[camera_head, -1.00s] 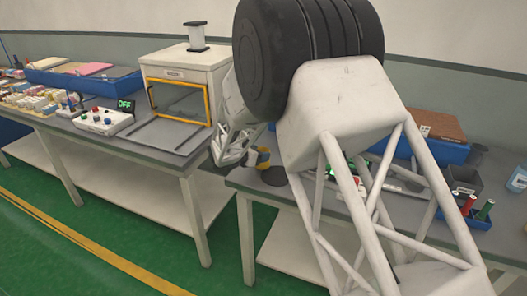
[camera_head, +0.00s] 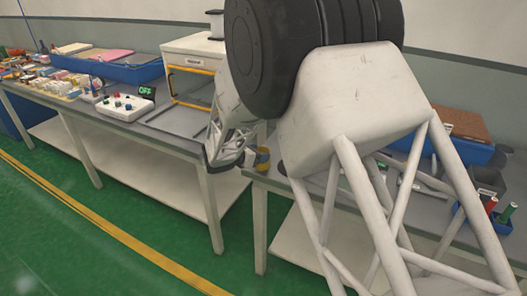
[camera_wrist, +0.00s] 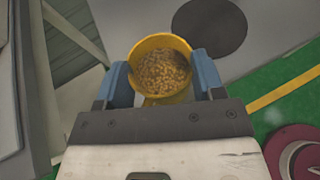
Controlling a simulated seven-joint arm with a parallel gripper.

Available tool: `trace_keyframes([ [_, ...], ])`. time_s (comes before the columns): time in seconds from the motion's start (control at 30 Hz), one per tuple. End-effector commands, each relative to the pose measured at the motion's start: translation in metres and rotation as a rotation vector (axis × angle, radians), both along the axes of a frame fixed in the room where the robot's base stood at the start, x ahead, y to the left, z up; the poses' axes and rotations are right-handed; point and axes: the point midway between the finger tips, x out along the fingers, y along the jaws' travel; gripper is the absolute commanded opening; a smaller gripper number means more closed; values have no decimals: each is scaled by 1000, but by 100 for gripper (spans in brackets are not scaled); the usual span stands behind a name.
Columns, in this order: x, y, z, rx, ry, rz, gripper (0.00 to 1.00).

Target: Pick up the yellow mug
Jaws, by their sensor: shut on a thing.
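The yellow mug (camera_wrist: 160,68) sits between the two blue fingers of my gripper (camera_wrist: 162,82) in the wrist view. The fingers are shut on it, one on each side. The mug is upright enough for me to look into it, and it is filled with small tan pieces. In the head view the yellow mug (camera_head: 262,158) shows just right of my gripper (camera_head: 248,158), near the front left corner of the right table. My own arm hides part of that area.
A dark round patch (camera_wrist: 209,27) lies on the grey tabletop beyond the mug. A white oven-like box (camera_head: 193,65) with a yellow-framed door stands on the left table. A control box (camera_head: 125,103) reads "OFF". Blue trays (camera_head: 115,70) stand behind it. Green floor lies in front.

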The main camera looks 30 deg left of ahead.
Motion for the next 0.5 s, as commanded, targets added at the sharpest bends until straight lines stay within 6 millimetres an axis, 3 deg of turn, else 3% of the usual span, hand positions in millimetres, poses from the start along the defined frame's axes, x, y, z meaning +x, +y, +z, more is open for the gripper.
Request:
trace_keyframes([
  [0.5, -43, 18, 0, 1, 0, 2, 32],
])
